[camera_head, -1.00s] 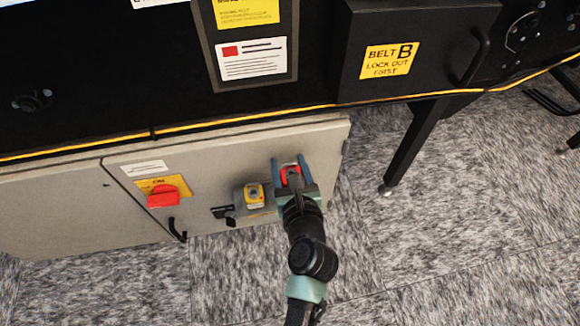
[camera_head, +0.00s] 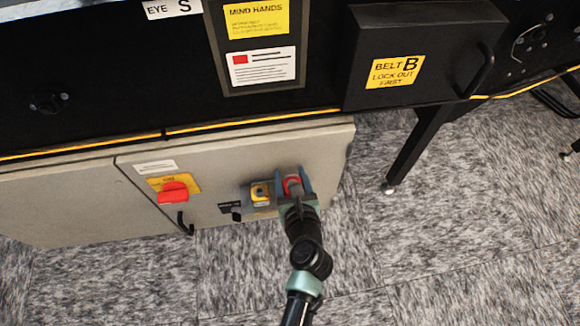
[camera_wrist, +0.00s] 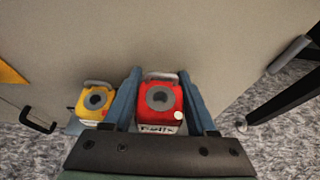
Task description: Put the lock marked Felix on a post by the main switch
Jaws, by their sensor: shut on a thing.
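The red lock (camera_wrist: 160,98) sits between my gripper's fingers in the wrist view, with a white label that reads like "Felix" and its grey shackle up. It also shows in the head view (camera_head: 292,186). My gripper (camera_head: 293,182) is shut on it, in front of the grey cabinet's right part. A yellow lock (camera_head: 260,193) is just left of it, and it shows in the wrist view (camera_wrist: 94,100). The red main switch (camera_head: 173,192) on its yellow plate is farther left on the cabinet door. Posts are not clearly visible; the lock's support is hidden.
The grey cabinet (camera_head: 70,199) stands under the black machine, with a dark door handle (camera_head: 184,222) below the switch. A black box marked Belt B (camera_head: 425,40) and a machine leg (camera_head: 414,150) are at right. Carpeted floor lies clear in front.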

